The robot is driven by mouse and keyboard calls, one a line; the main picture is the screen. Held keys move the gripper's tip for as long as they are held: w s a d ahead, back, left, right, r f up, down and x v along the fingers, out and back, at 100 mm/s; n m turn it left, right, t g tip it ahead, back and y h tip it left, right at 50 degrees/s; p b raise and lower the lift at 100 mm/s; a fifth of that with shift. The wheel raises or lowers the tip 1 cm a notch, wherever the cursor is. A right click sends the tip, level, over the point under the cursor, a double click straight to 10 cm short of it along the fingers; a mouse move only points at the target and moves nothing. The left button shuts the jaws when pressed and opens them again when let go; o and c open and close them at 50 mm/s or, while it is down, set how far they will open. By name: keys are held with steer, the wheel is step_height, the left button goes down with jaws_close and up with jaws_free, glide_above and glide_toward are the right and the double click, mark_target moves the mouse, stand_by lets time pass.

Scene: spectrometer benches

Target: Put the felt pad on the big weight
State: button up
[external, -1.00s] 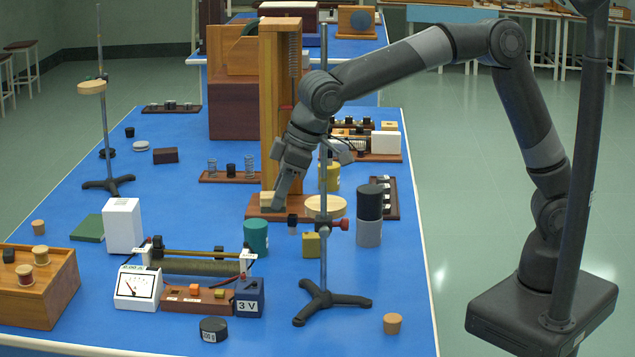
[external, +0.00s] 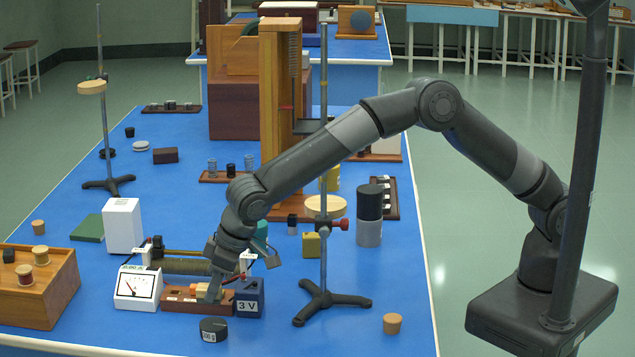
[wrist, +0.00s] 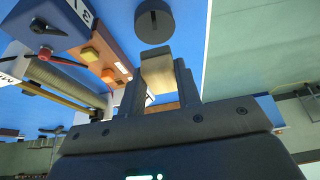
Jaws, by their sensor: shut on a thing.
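My gripper (external: 211,290) is shut on a small tan block-like pad, which I take to be the felt pad (wrist: 157,70). In the wrist view the pad sits between both fingers and sticks out past their tips. In the external view the fingers hide most of it. The big weight (external: 213,330), a short black cylinder with a white label, stands on the blue bench just in front of the gripper. It also shows in the wrist view (wrist: 153,22), just beyond the pad and apart from it.
The white meter (external: 138,289) and the 3 V box (external: 249,299) flank the gripper, with a wooden terminal board (external: 176,300) beneath it. A clamp stand (external: 323,300) rises to the right. The bench around the weight is clear.

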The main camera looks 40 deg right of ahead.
mark_target(222, 298)
steer(key=shift+f, duration=2.75)
steer(key=shift+f, duration=0.1)
steer(key=o, duration=1)
steer(key=shift+c, duration=0.2)
steer(key=v, duration=1.2)
